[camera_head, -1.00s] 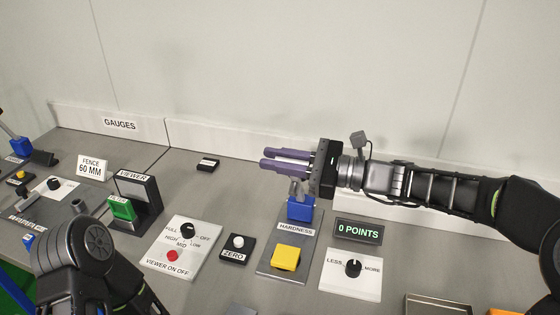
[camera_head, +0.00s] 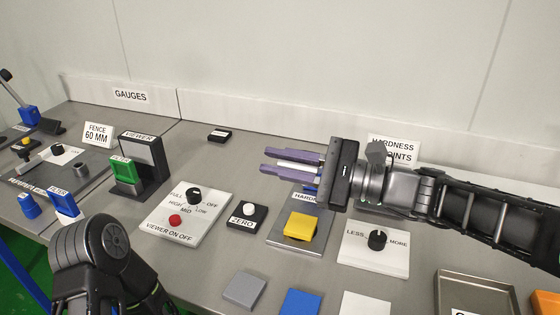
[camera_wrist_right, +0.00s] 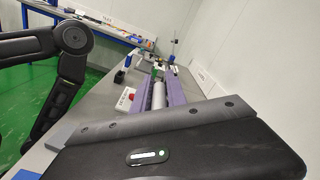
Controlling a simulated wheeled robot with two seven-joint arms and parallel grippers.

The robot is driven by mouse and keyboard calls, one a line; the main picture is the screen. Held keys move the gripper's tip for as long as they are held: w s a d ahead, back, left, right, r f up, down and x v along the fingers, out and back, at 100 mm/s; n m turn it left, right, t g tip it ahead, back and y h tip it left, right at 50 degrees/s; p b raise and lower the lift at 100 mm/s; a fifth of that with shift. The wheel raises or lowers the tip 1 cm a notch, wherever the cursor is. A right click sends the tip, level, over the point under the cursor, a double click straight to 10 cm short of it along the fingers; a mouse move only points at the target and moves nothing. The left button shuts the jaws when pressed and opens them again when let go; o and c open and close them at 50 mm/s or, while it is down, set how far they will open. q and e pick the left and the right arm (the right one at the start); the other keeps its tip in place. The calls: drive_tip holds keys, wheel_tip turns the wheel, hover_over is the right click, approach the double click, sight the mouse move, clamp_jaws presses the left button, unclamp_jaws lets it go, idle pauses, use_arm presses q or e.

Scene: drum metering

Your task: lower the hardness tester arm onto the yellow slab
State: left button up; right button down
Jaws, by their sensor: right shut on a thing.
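The yellow slab (camera_head: 300,227) lies on the grey plate (camera_head: 286,240) of the hardness tester in the head view. My right gripper (camera_head: 269,162) is above and behind the slab, its purple fingers pointing left. It is shut on a pale grey bar (camera_head: 297,167), which looks like the tester arm's handle; the bar also shows between the fingers in the right wrist view (camera_wrist_right: 158,95). The bar is well above the slab, apart from it. The tester's blue base (camera_head: 311,188) is mostly hidden behind my right gripper. My left gripper is out of view.
Left of the tester are the ZERO button (camera_head: 248,210) and the viewer knob panel (camera_head: 188,215). Right of it is the LESS/MORE knob panel (camera_head: 373,250). The hardness display (camera_head: 393,147) is partly hidden by my right arm. Grey (camera_head: 243,290) and blue (camera_head: 301,302) slabs lie in front.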

sight(309, 169)
drive_tip(key=c, duration=1.4)
unclamp_jaws()
drive_tip(key=shift+d, duration=0.1)
drive_tip(key=shift+v, duration=3.85)
drive_tip(key=shift+c, duration=0.3)
